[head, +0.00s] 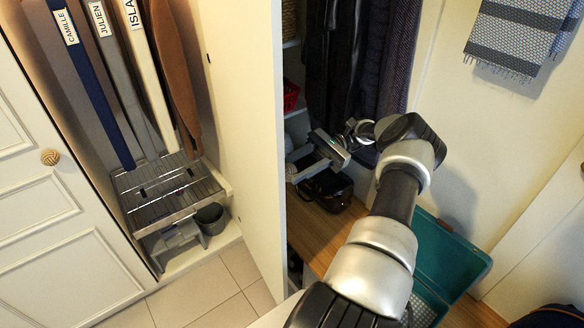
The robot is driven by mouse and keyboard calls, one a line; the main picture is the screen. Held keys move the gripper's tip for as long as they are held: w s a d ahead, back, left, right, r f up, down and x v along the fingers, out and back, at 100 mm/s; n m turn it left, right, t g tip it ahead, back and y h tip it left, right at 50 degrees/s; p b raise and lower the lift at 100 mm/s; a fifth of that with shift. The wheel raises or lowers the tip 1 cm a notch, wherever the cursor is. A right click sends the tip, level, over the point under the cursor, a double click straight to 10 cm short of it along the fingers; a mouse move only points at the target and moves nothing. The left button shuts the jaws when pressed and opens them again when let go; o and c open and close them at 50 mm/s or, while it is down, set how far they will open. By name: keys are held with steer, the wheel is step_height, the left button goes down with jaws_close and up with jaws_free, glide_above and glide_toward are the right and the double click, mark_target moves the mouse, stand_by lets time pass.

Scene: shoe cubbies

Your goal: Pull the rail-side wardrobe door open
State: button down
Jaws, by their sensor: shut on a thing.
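The cream wardrobe door (240,110) stands swung out in the middle of the head view, seen at a steep angle. Dark clothes (355,60) hang in the open wardrobe to its right. My gripper (297,166) is on the right, inner side of the door, close to its upright edge. Its fingers point left toward the door. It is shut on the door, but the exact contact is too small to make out. Any handle on that side is hidden.
A dark bag (328,190) lies on the wooden wardrobe floor below my gripper. A teal crate (452,250) stands right of my arm. At left are a slatted shoe rack (165,190) and a panelled door (40,220) with a round knob. Tiled floor (215,290) is clear.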

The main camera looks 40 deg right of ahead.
steer(key=c, duration=1.2)
jaws_free()
step_height(320, 180, up, 10)
steer(key=shift+r+p, duration=0.1)
steer(key=shift+p, duration=0.35)
